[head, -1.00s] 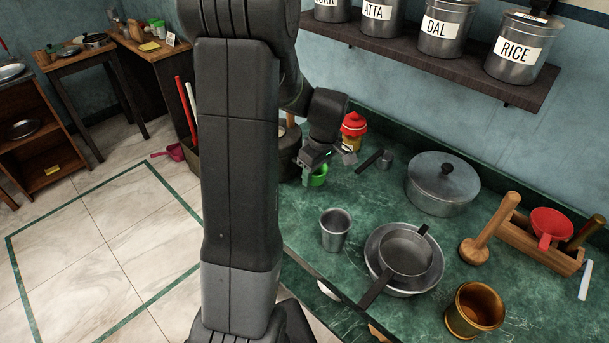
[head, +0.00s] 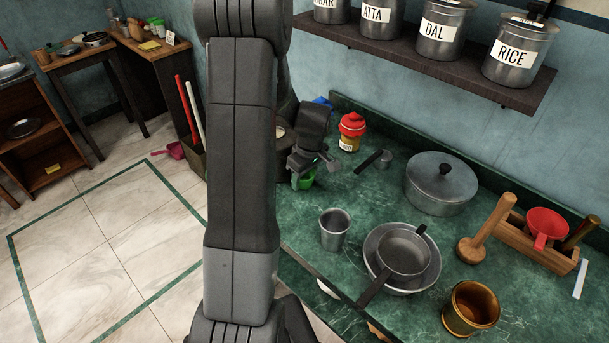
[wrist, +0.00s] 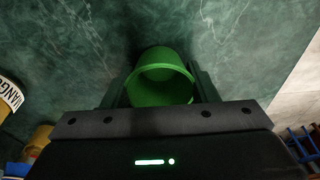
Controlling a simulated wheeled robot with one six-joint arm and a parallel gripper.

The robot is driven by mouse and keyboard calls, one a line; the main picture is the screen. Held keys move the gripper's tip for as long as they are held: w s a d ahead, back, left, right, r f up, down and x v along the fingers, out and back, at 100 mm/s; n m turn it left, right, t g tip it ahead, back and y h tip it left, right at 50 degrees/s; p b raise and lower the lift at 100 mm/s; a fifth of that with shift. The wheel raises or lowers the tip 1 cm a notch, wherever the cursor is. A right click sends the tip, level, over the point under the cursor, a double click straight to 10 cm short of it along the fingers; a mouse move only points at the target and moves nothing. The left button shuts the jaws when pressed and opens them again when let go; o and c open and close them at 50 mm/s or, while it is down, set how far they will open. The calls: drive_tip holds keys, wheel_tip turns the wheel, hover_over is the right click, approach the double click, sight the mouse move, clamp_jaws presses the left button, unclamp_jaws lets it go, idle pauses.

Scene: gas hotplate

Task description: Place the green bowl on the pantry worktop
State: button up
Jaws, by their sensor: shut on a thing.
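The green bowl (wrist: 160,78) shows between the two fingers of my gripper (wrist: 160,92) in the wrist view. The gripper is shut on it. In the head view my gripper (head: 306,178) is over the left part of the green marble worktop (head: 315,265), with the green bowl (head: 306,180) partly hidden behind it. I cannot tell whether the bowl touches the worktop. Which surface is the pantry worktop is not marked in these frames.
A jar with a red lid (head: 351,131) stands close behind my gripper. A steel cup (head: 334,228), a pan in a steel bowl (head: 403,255) and a lidded pot (head: 441,183) stand to the right. Two wooden tables (head: 83,57) stand across the open tiled floor (head: 110,230).

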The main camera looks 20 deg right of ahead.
sight(309, 176)
drive_tip(key=o, duration=1)
drive_tip(key=shift+f, duration=0.1)
drive_tip(key=shift+c, duration=0.2)
wheel_tip(309, 176, up, 12)
drive_tip(key=s, duration=0.1)
drive_tip(key=shift+s+d, duration=0.35)
drive_tip(key=shift+d, duration=0.05)
